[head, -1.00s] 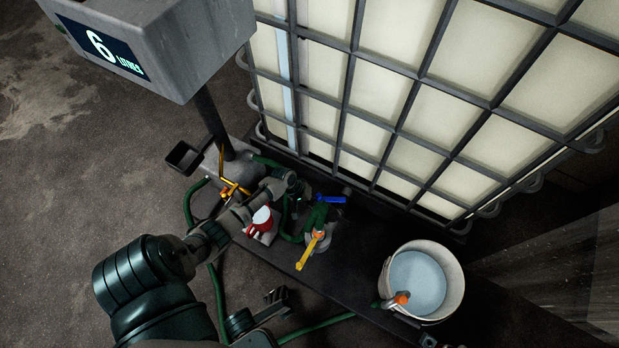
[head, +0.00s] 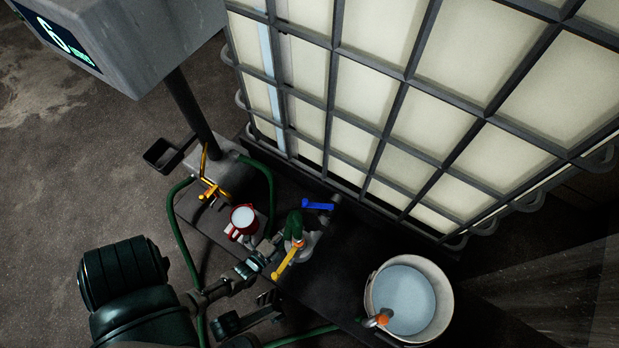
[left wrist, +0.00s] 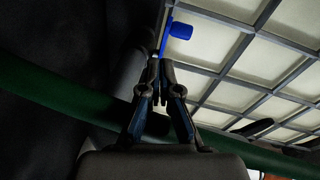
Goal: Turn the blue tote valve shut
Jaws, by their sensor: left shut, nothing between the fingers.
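The blue valve handle (head: 318,206) sticks out level near the foot of the caged tote (head: 345,120) in the head view. It also shows in the left wrist view (left wrist: 180,30), beyond the fingertips and slightly right of them. My left gripper (left wrist: 160,62) is shut and empty, with its fingertips together. The valve body under the blue handle is mostly hidden. My right gripper is not in view.
A yellow-handled valve (head: 285,262) with a green hose stands close to my left gripper. A display box (head: 130,45) on a post is upper left. Green hoses cross the floor.

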